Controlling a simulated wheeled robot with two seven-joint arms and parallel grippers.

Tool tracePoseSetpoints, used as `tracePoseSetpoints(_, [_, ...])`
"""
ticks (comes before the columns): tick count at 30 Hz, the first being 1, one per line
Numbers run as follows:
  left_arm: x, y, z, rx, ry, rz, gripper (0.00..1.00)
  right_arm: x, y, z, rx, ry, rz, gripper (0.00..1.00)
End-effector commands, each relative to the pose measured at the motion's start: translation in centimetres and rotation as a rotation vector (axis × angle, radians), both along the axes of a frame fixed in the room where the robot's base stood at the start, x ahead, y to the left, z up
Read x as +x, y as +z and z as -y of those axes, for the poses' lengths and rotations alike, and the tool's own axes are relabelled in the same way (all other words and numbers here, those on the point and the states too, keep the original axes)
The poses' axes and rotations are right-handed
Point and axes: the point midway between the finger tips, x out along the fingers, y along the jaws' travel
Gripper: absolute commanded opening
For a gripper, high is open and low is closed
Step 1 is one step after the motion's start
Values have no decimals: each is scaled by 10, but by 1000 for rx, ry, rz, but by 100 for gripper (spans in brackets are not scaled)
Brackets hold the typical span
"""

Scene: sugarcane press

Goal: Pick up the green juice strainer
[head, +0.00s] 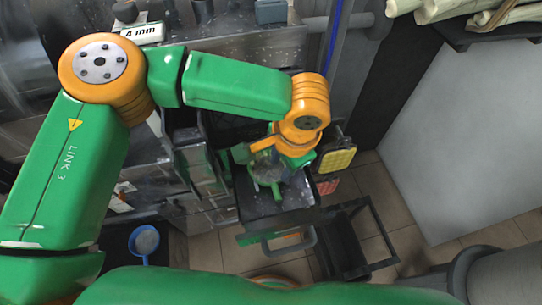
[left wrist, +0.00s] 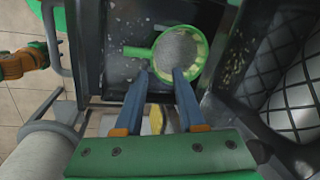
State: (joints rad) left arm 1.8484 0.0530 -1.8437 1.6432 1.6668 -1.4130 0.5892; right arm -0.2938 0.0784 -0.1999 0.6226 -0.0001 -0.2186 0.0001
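The green juice strainer (left wrist: 180,52) has a round rim, pale mesh and a short handle pointing left in the left wrist view. It lies in a dark, speckled tray (left wrist: 118,72). In the head view the strainer (head: 267,172) shows partly, below my left wrist. My left gripper (left wrist: 160,75) is open, with its two blue-grey fingers apart. The fingertips appear near the strainer's lower rim and handle; I cannot tell whether they touch it.
A blue strainer (head: 145,240) hangs at the lower left. A black open frame (head: 355,240) stands right of the tray. Pale cane stalks (head: 455,10) lie on a shelf at the top right. A grey bin (head: 500,275) is at the lower right. Tiled floor shows between them.

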Motion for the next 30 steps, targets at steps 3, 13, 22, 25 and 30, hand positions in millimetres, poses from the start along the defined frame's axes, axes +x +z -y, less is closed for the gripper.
tracePoseSetpoints(3, [2,-23,0,3,-1,-2,39,-6,-3,0,-1,0,-12,50])
tracePoseSetpoints(13, [6,-56,-1,-2,0,0,39,-7,-6,1,-2,0,-14,50])
tracePoseSetpoints(22, [6,-56,-1,-2,-1,0,0,-6,-6,1,-3,0,-12,50])
tracePoseSetpoints(25, [6,-56,-1,-3,-1,-1,0,-6,-6,1,-2,1,-11,50])
tracePoseSetpoints(30, [6,-56,-1,-3,-1,-1,0,-5,-6,1,-2,1,-10,50])
